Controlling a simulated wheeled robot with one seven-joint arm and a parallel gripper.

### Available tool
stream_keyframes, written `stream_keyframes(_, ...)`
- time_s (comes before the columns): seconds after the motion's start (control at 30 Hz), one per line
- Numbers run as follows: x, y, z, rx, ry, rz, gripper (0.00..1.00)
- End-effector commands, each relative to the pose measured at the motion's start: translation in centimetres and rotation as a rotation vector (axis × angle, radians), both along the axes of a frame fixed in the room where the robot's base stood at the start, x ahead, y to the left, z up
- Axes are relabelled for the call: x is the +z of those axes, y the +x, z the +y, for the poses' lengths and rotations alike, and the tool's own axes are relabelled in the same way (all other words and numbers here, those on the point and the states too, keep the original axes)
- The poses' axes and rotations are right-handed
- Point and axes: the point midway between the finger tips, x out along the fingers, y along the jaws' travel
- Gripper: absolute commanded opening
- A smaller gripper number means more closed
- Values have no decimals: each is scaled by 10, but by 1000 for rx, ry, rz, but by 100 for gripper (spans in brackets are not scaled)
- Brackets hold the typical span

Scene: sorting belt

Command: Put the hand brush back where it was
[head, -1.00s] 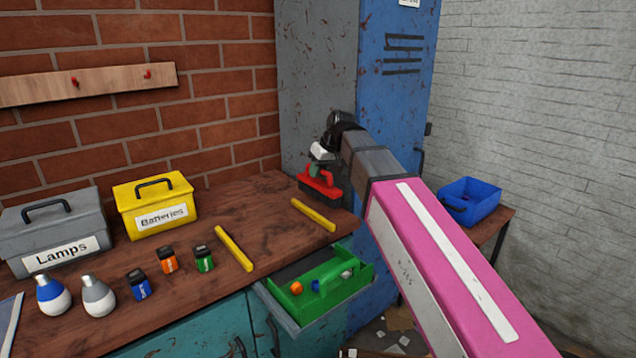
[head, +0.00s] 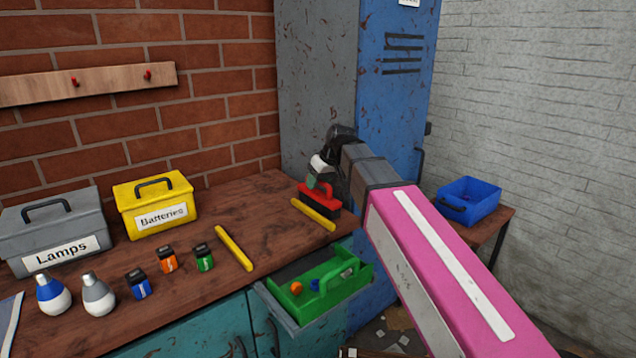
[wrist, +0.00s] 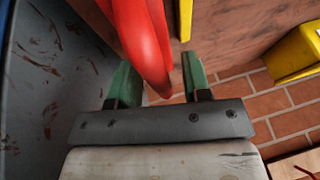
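The hand brush (head: 322,196), red with dark bristles, is at the right end of the wooden bench (head: 262,205), just behind the right yellow strip (head: 312,214). It looks upright with bristles down, seemingly resting on the bench. My gripper (head: 318,183) is right above it, pointing down. In the wrist view the red handle (wrist: 148,40) runs down between the green fingers of my gripper (wrist: 158,82). The handle lies close to the left finger, with a gap to the right finger. The fingers are apart.
Grey Lamps box (head: 55,232) and yellow Batteries box (head: 155,203) stand at the left, with bulbs and several batteries in front. A green tray (head: 335,290) sits in an open drawer below the brush. A blue locker (head: 400,90) stands close behind my arm.

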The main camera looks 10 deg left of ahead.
Motion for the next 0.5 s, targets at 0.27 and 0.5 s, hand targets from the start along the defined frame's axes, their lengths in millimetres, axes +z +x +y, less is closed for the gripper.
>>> stream_keyframes(0.27,6,0,-2,0,0,0,44)
stream_keyframes(0.5,38,-4,-15,-1,1,-2,44)
